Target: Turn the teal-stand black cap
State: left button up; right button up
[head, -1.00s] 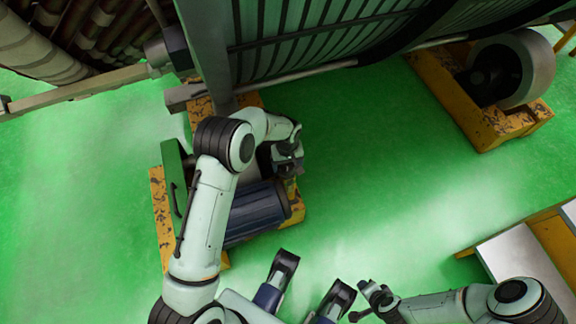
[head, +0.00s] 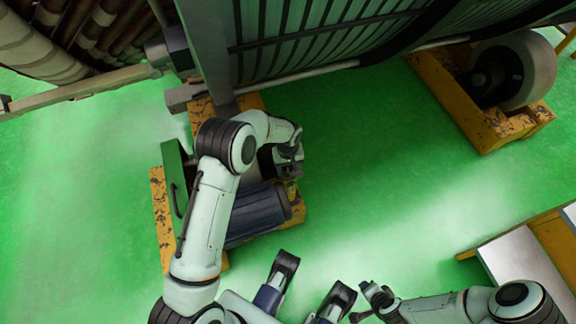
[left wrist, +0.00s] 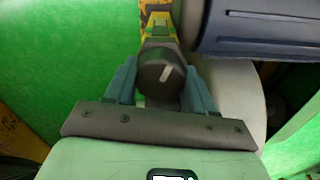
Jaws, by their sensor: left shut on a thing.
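The black cap (left wrist: 162,78) shows in the left wrist view as a dark round knob with a pale slanted mark on its face. My left gripper (left wrist: 161,88) has its two teal fingers on either side of the cap and is shut on it. In the head view my left gripper (head: 290,158) is at the right end of the machine by the dark blue motor, and it hides the cap there. My right gripper (head: 358,301) is low in the head view, far from the cap, with its fingers apart and nothing seen between them.
A dark blue ribbed motor (head: 257,212) lies close beside my left gripper, and it fills the upper right of the left wrist view (left wrist: 260,28). A large slatted machine stands above. A yellow block with a grey roller (head: 524,70) is at upper right. Green floor is clear between.

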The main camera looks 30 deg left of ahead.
pick_arm(q)
jog(key=m, duration=0.3)
jog(key=shift+m, duration=0.3)
jog(key=m, duration=0.3)
jog(key=shift+m, duration=0.4)
jog(key=m, duration=0.6)
jog(key=shift+b, duration=0.4)
pick_arm(e)
jog(key=shift+w+d+f, duration=0.35)
jog(key=shift+w+f, duration=0.05)
jog(key=shift+w, duration=0.25)
pick_arm(q)
jog(key=shift+m, duration=0.3)
jog(key=o, duration=1)
jog(key=shift+o, duration=0.2)
